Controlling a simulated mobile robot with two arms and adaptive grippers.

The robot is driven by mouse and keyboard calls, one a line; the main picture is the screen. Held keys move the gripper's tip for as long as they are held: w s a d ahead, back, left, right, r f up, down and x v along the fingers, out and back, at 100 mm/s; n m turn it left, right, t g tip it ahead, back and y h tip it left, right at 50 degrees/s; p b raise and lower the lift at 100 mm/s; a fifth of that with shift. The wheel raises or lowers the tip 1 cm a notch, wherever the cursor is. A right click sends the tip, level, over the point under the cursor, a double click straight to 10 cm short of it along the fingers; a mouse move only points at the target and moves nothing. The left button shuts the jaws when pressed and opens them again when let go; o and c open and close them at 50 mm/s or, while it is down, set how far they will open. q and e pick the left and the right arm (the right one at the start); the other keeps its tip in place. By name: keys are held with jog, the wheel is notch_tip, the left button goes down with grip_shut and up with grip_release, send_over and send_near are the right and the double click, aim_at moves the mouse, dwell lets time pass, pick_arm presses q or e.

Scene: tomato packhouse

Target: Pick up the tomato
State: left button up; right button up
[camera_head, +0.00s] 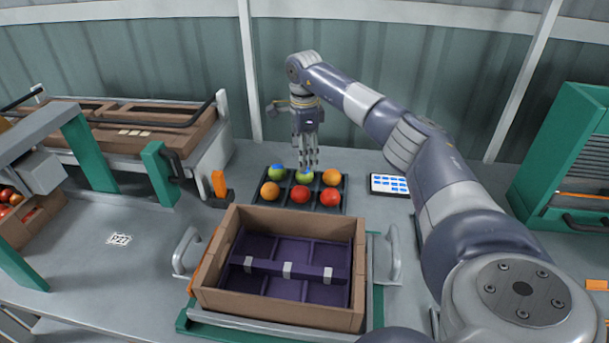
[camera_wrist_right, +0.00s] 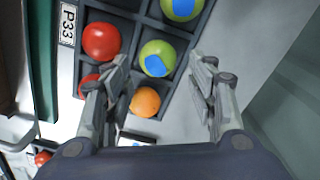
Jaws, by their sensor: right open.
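Tomatoes sit singly in the pockets of a dark tray (camera_head: 258,206) behind the crate. The back row holds a green one with a blue patch (camera_head: 277,172), another green one with a blue patch (camera_head: 306,176) and an orange one (camera_head: 331,177). The front row holds an orange one (camera_head: 270,191) and two red ones (camera_head: 300,194). My right gripper (camera_head: 307,160) points down above the middle back pocket, open and empty. In the right wrist view, the middle green tomato (camera_wrist_right: 157,60) and orange tomato (camera_wrist_right: 145,102) show between its fingers (camera_wrist_right: 163,70); the left finger partly hides a red one.
A brown crate (camera_head: 280,308) with an empty purple divided insert stands in front of the tray, metal handles at its sides. A white panel with blue marks (camera_head: 390,184) lies right of the tray. An orange-handled item (camera_head: 219,184) stands left. Bench at left is mostly clear.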

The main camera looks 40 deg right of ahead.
aim_at(305, 175)
jog(key=f, duration=0.4)
jog(key=shift+s+f+p, duration=0.15)
jog(key=shift+s+p, duration=0.05)
jog(key=shift+p, duration=0.2)
jog(key=shift+w+f, duration=0.1)
jog(key=shift+f, duration=0.5)
jog(key=c, duration=0.5)
